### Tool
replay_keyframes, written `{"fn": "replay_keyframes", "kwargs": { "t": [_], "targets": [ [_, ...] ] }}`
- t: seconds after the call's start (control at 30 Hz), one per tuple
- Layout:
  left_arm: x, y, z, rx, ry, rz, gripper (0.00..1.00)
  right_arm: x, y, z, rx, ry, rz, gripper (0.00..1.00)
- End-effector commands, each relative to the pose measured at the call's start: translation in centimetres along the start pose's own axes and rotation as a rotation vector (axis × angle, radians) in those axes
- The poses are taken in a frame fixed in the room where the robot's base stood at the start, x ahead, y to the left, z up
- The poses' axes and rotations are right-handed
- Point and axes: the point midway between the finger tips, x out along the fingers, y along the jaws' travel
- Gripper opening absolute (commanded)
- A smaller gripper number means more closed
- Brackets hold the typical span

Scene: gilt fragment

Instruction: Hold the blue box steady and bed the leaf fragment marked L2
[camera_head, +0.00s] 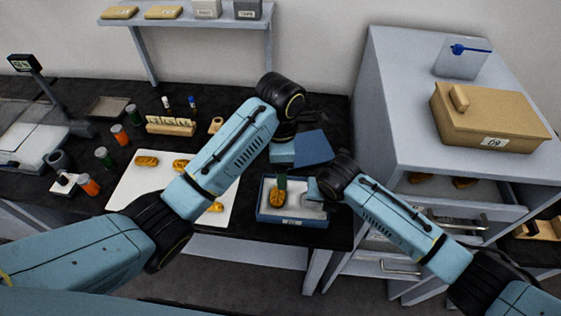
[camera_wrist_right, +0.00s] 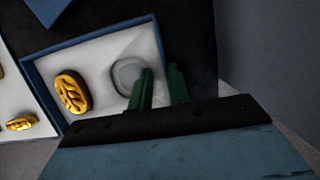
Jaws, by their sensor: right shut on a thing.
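The blue box (camera_head: 263,211) stands open at the table's front edge, with pale foam inside. A gold leaf fragment (camera_head: 276,198) lies in its left part; it also shows in the right wrist view (camera_wrist_right: 72,92). An empty oval hollow (camera_wrist_right: 128,76) lies to its right. My right gripper (camera_wrist_right: 161,88) is shut on the box's right wall, one green finger on each side. My left gripper (camera_head: 282,182) points down by the fragment's far end; its finger gap is not clear, and no left finger shows in the right wrist view. I cannot read any L2 mark.
More gold fragments (camera_head: 147,161) lie on a white sheet (camera_head: 130,190), partly behind my left arm. A blue lid-like panel (camera_head: 312,147) lies behind the box. A wooden rack (camera_head: 170,126) and small bottles stand farther back. A grey cabinet (camera_head: 390,100) rises at right.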

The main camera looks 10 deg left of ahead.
Motion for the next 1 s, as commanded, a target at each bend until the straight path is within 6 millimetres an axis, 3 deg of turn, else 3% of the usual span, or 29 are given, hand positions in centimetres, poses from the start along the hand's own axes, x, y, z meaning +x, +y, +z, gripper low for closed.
{"fn": "replay_keyframes", "kwargs": {
  "t": [0.47,0.5,0.7,1.0],
  "targets": [
    [-0.01,0.02,0.03,0.0,-0.001,0.001,0.76,0.36,-0.47,-0.42,0.002,0.012,-0.013,0.0],
    [0.0,0.02,0.03,0.0,-0.001,0.001,0.76,0.37,-0.47,-0.43,0.002,0.012,-0.013,0.2],
    [0.0,0.02,0.03,0.0,-0.001,0.001,0.76,0.29,-0.33,-0.34,0.001,0.009,-0.009,0.44],
    [-0.01,0.02,0.03,0.0,-0.001,0.001,0.76,0.14,-0.17,-0.18,0.001,0.005,-0.005,0.44]
  ]
}}
